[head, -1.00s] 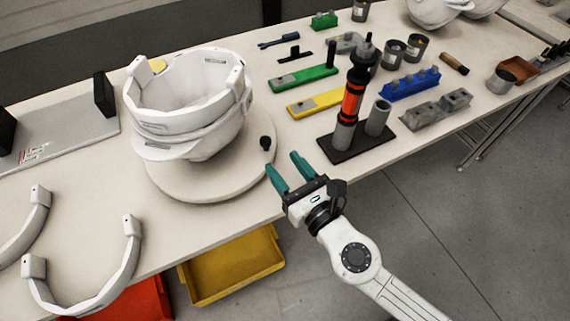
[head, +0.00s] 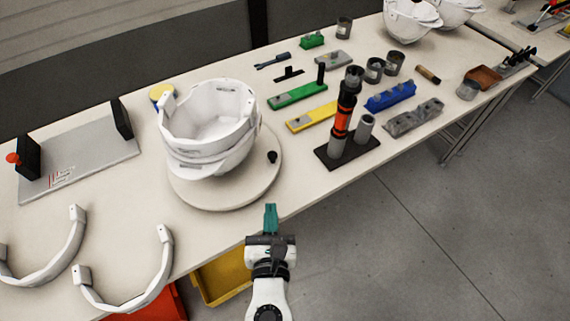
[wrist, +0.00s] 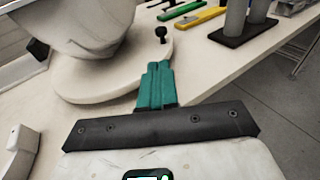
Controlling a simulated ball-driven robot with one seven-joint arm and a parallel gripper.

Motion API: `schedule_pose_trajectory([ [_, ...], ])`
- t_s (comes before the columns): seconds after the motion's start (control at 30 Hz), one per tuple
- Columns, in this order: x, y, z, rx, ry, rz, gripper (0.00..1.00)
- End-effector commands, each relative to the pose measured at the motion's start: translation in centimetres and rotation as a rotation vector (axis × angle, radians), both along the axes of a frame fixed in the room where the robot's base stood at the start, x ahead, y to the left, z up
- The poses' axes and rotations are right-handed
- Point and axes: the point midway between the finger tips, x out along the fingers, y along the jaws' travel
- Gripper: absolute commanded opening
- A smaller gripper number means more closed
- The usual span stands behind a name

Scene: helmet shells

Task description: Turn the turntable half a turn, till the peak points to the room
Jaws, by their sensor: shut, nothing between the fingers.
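The round cream turntable (head: 215,199) lies on the table with white helmet shells (head: 207,125) stacked on it. A small black knob (head: 272,157) stands up near its right rim. The lower shell's brim shows low on the front left; I cannot tell for sure which way the peak points. My gripper (head: 270,207) is shut and empty, its green fingers near the table's front edge, short of the turntable. In the wrist view the closed fingers (wrist: 158,68) point toward the turntable (wrist: 90,88), with the knob (wrist: 160,33) beyond the tips.
A dark stand with an orange-banded tool (head: 343,118) is right of the turntable. Green (head: 298,95) and yellow (head: 314,116) blocks lie behind. White curved bands (head: 130,300) lie front left. A yellow bin (head: 222,280) sits below the table edge. The floor at right is clear.

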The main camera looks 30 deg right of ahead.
Motion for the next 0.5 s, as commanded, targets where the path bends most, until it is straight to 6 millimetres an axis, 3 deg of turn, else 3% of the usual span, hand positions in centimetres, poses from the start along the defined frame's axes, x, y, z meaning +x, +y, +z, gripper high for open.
schedule_pose_trajectory([
  [0.27, 1.3, -0.4, -0.2, -0.006, 0.009, -0.012, 0.00],
  [0.5, 5.2, -2.7, -0.8, -0.006, 0.008, -0.013, 0.00],
])
